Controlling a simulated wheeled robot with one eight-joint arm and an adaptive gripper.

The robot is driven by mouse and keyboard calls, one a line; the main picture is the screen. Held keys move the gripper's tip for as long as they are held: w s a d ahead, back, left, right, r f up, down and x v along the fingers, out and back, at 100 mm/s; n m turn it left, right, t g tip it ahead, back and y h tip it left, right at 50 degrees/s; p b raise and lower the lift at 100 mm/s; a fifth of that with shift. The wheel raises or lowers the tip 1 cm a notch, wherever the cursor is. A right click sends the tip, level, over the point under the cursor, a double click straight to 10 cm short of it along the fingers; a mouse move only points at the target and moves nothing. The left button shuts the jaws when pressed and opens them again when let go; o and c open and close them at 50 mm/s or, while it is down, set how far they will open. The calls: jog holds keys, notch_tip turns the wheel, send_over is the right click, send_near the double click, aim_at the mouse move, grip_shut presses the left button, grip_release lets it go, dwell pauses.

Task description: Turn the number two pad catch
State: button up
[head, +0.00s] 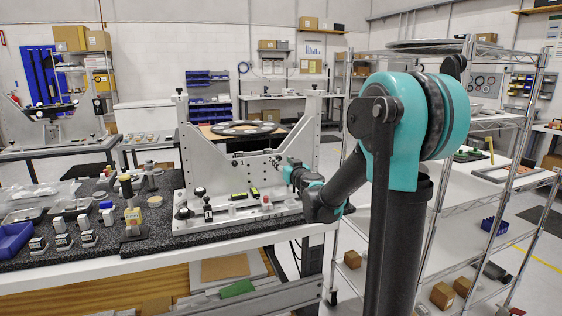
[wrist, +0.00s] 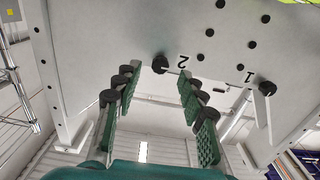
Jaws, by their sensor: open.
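The number two pad catch (wrist: 160,64) shows in the wrist view as a black round knob beside the printed "2" on the pale fixture plate. My gripper (wrist: 157,82) is open, its two green padded fingers pointing at the plate, spread to either side just below this knob. Whether they touch it I cannot tell. The number one catch (wrist: 267,88), a black knob with a pale lever, is to the right near the printed "1". In the head view my gripper (head: 291,172) is at the right side of the mirror fixture (head: 240,212); the number two catch is not distinguishable there.
The fixture stands on a dark speckled bench top (head: 105,252). Small blocks, trays and a blue bin (head: 14,240) occupy its left part. A wire shelf rack (head: 500,215) stands close on the right of my arm. Several dark holes dot the plate in the wrist view.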

aim_at(277, 157)
jog(key=shift+x, duration=1.3)
jog(key=shift+c, duration=0.2)
grip_shut()
